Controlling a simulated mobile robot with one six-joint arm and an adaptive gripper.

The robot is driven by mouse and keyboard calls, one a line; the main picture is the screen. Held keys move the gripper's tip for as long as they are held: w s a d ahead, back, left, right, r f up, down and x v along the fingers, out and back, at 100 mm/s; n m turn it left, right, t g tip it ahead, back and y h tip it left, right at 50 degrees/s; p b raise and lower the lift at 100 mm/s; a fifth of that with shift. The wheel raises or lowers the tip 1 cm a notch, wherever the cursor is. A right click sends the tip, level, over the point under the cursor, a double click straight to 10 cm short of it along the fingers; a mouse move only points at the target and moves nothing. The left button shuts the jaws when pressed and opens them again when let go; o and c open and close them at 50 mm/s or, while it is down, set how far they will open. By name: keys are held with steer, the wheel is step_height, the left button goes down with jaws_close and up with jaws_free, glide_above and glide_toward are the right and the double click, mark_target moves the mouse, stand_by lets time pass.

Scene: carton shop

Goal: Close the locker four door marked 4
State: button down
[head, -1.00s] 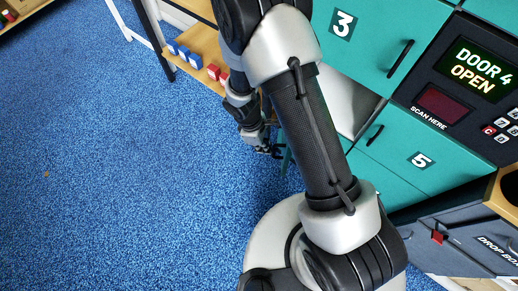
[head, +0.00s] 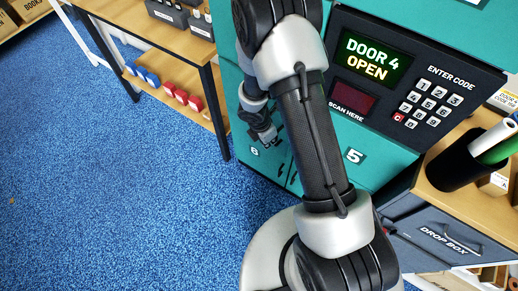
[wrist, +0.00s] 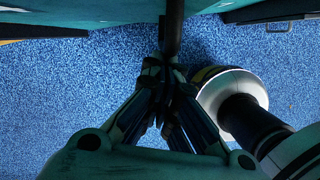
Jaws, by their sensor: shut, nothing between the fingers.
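The teal locker bank (head: 232,80) stands behind my arm in the head view. Its display (head: 372,57) reads "DOOR 4 OPEN". Door 5 (head: 380,155) shows right of my arm. My gripper (head: 270,140) is shut and empty, low in front of the teal fronts, left of my forearm. In the wrist view its closed fingers (wrist: 166,75) point at a teal panel (wrist: 90,12) with a dark upright handle (wrist: 173,28); contact is unclear.
A wooden shelf table (head: 170,40) with blue and red items stands left of the lockers. A keypad (head: 428,103), a drop box (head: 445,238) and a black cup (head: 460,160) are at right. Blue carpet (head: 90,200) is open at left.

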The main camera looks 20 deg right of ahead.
steer(key=shift+w+d+n, duration=0.15)
steer(key=shift+w+d, duration=0.05)
steer(key=shift+d, duration=0.25)
steer(key=shift+w+d+n, duration=0.15)
steer(key=shift+d, duration=0.3)
